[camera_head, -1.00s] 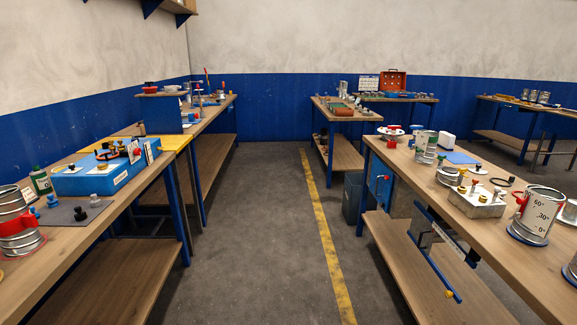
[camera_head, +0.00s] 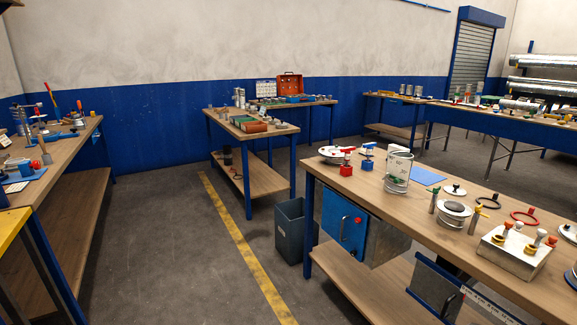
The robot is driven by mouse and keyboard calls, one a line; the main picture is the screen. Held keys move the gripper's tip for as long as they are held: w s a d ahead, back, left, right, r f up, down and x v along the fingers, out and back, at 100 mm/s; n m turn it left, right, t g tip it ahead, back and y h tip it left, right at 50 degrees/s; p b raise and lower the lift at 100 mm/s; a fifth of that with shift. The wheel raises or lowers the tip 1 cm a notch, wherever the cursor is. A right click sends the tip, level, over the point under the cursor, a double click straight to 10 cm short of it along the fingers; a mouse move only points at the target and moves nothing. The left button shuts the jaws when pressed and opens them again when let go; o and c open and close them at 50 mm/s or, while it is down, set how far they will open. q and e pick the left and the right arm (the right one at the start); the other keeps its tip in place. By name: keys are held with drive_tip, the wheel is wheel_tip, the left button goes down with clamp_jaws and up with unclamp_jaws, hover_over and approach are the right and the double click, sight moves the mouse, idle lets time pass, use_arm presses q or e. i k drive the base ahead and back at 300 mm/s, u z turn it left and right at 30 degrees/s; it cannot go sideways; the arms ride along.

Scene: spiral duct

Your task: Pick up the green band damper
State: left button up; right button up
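A metal duct cylinder (camera_head: 398,168) with a pale scale label stands upright on the right workbench (camera_head: 440,215). Faint green shows on it, but I cannot tell for sure that it is the green band damper. No other clearly green-banded damper stands out. A short silver collar (camera_head: 453,214) lies nearer on the same bench. Neither of my grippers is in view.
A grey box (camera_head: 483,252) with coloured knobs, rings and a blue sheet (camera_head: 424,176) share the right bench. A dark bin (camera_head: 294,230) stands on the floor beside it. Another bench (camera_head: 70,150) is at left. The aisle with a yellow line (camera_head: 240,245) is clear.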

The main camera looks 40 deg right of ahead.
sight(399, 163)
drive_tip(key=z, duration=0.2)
drive_tip(key=i, duration=1.9)
drive_tip(key=z, duration=1.35)
drive_tip(key=i, duration=1)
drive_tip(key=z, duration=1.55)
drive_tip(key=i, duration=0.55)
drive_tip(key=z, duration=0.3)
